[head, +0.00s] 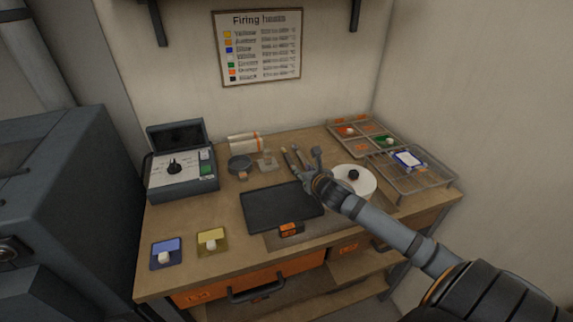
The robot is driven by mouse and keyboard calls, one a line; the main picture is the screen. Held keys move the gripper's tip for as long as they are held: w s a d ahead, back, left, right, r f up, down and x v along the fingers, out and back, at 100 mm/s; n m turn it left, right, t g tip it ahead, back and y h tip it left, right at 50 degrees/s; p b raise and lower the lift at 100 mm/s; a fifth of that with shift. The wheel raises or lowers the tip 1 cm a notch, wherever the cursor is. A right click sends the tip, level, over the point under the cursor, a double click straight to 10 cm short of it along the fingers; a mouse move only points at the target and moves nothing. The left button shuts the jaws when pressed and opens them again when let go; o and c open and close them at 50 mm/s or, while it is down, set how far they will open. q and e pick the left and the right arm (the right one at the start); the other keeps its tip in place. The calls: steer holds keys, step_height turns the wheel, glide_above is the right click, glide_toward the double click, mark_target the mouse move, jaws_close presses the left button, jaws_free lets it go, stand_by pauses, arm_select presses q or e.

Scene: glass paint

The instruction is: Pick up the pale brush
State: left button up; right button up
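My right arm comes in from the lower right, and my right gripper (306,160) is low over the back middle of the workbench. Its fingers look spread apart. Slim pale and dark shapes (289,160) lie just left of the fingers; they may be brushes, but they are too small and too close to the gripper to tell which is the pale brush. I cannot tell whether the gripper touches them. My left gripper is not in view.
The workbench (220,265) holds a dark tray (283,207), a round white wheel (355,182), a control box (182,172), blue (166,253) and yellow (212,240) tiles, and a wire rack (425,183). A sorting tray (362,137) stands behind the rack.

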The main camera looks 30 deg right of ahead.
mark_target(291, 163)
steer(key=shift+w+f, duration=0.25)
steer(key=shift+f, duration=0.3)
steer(key=shift+x, duration=0.85)
steer(key=x, duration=0.3)
steer(key=shift+w+d, duration=0.15)
steer(key=shift+w, duration=0.1)
steer(key=shift+f+x, duration=0.1)
steer(key=shift+x, duration=1.4)
steer(key=shift+f+x, duration=0.15)
steer(key=shift+x, duration=1.3)
steer(key=shift+s+r, duration=0.15)
steer(key=shift+s, duration=0.1)
steer(key=shift+c, duration=0.5)
jaws_close()
